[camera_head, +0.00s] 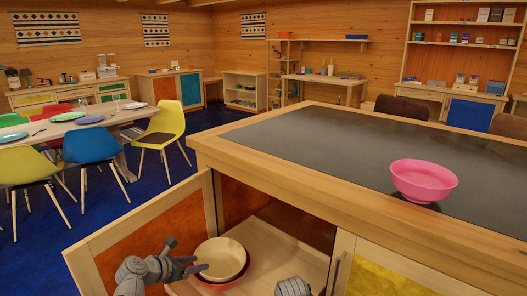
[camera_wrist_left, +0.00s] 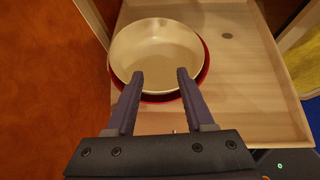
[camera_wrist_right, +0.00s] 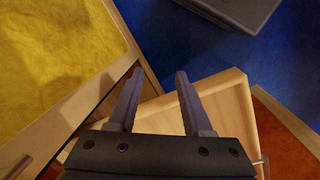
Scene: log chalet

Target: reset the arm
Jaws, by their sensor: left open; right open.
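My left gripper (camera_head: 196,268) is open in front of the open cabinet. In the left wrist view its two fingers (camera_wrist_left: 160,76) point at a cream bowl (camera_wrist_left: 158,45), with nothing seen between them. The cream bowl (camera_head: 221,257) sits in a red bowl (camera_head: 222,286) on the pale wooden shelf or drawer (camera_head: 285,250). Whether the fingers touch the bowl is unclear. My right gripper (camera_wrist_right: 160,74) is open and empty in its wrist view, above wood and blue floor. In the head view only a grey part of my right arm shows at the bottom; its fingers are hidden.
An orange-panelled door (camera_head: 150,245) stands open at the left. A yellow-panelled front (camera_head: 385,280) is at the right. A pink bowl (camera_head: 424,181) rests on the dark counter top (camera_head: 320,140). Chairs and a dining table (camera_head: 75,125) stand farther left, with blue floor between.

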